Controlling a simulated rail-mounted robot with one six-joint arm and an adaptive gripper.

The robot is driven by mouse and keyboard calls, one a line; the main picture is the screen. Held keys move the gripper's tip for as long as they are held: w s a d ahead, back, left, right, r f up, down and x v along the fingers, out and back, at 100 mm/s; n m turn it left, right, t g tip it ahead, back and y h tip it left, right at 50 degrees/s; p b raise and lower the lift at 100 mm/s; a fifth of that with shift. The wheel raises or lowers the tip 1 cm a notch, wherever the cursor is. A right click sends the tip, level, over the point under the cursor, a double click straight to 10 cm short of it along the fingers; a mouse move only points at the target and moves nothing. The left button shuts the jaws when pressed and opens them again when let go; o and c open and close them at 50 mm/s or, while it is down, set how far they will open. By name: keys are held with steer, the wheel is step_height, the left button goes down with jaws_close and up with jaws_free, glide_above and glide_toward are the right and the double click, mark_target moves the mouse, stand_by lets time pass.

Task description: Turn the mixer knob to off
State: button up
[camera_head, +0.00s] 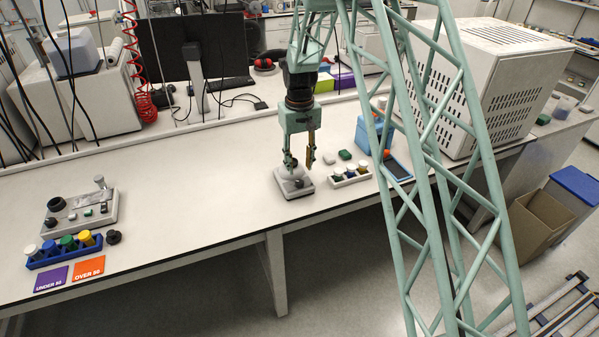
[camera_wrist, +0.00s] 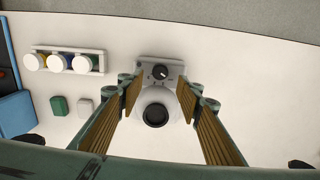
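The mixer (camera_head: 294,187) is a small pale grey device standing on the bench below my gripper. In the wrist view the mixer (camera_wrist: 176,71) has a dark round knob (camera_wrist: 160,72) on its panel, with small marks around it. A round white part with a black top (camera_wrist: 156,115) sits beside the panel. My gripper (camera_head: 300,161) points down over the mixer with its fingers spread apart. In the wrist view the fingers of my gripper (camera_wrist: 160,95) stand on either side of the mixer, with nothing held between them. I cannot read the knob's setting.
A white rack of capped vials (camera_head: 350,177) stands right of the mixer, near a green block (camera_head: 345,155) and a blue device (camera_head: 374,135). Another grey device (camera_head: 80,212) and a blue vial rack (camera_head: 64,251) are far left. The bench between is clear.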

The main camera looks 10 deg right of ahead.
steer(key=shift+r, duration=2.35)
steer(key=shift+r, duration=0.1)
steer(key=s+r+t+b, duration=0.2)
steer(key=s+r+b, duration=0.2)
steer(key=s+r, duration=1.9)
steer(key=s+r+m+t+b, duration=0.1)
steer(key=s+b, duration=0.3)
steer(key=s, duration=2.7)
steer(key=shift+s+r+t, duration=0.25)
steer(key=shift+s+t, duration=0.05)
steer(key=shift+t, duration=0.2)
